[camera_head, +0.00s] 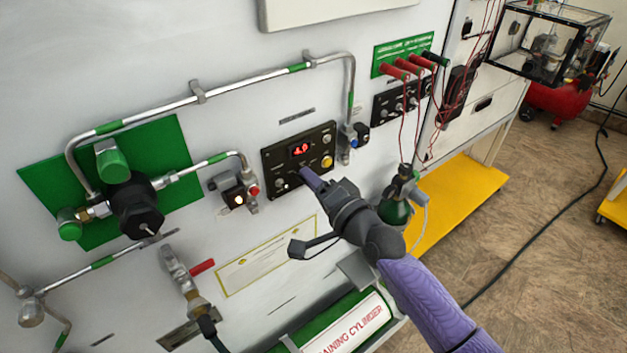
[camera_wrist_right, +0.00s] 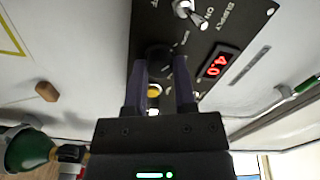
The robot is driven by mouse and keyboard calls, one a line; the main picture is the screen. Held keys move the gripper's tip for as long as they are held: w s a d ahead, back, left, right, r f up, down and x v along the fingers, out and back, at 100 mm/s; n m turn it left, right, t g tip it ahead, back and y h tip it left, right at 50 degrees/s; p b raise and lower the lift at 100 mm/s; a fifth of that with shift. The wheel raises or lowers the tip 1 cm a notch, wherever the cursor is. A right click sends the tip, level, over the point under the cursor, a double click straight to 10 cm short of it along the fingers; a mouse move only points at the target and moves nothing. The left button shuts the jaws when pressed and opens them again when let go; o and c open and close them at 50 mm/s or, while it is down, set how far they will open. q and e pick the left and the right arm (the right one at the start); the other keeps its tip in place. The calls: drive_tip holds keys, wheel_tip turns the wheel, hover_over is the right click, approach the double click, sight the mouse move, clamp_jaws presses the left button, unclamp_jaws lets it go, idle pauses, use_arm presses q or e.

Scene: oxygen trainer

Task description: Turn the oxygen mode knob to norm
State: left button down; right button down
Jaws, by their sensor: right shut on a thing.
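The dark control panel (camera_head: 272,157) is on the white wall of the trainer, with a lit red display (camera_head: 300,149). In the right wrist view the panel (camera_wrist_right: 215,22) fills the upper middle, and its display (camera_wrist_right: 217,65) reads 4.0. My right gripper (camera_head: 309,178) reaches the panel's lower edge from the lower right. In the right wrist view the right gripper (camera_wrist_right: 160,68) has its fingers shut on a round black knob (camera_wrist_right: 159,56). The fingers partly cover the knob, and I cannot tell which mode it points to. My left gripper is not in view.
A yellow button (camera_head: 327,162) and a toggle switch (camera_wrist_right: 190,12) are close to the fingers. A metal pipe with a valve (camera_head: 348,140) runs right of the panel. A green cylinder (camera_head: 394,211) and hanging red leads (camera_head: 402,125) are beside my right arm.

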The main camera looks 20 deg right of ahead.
drive_tip(key=shift+f, duration=0.1)
drive_tip(key=shift+c, duration=2.1)
unclamp_jaws()
drive_tip(key=v, duration=1)
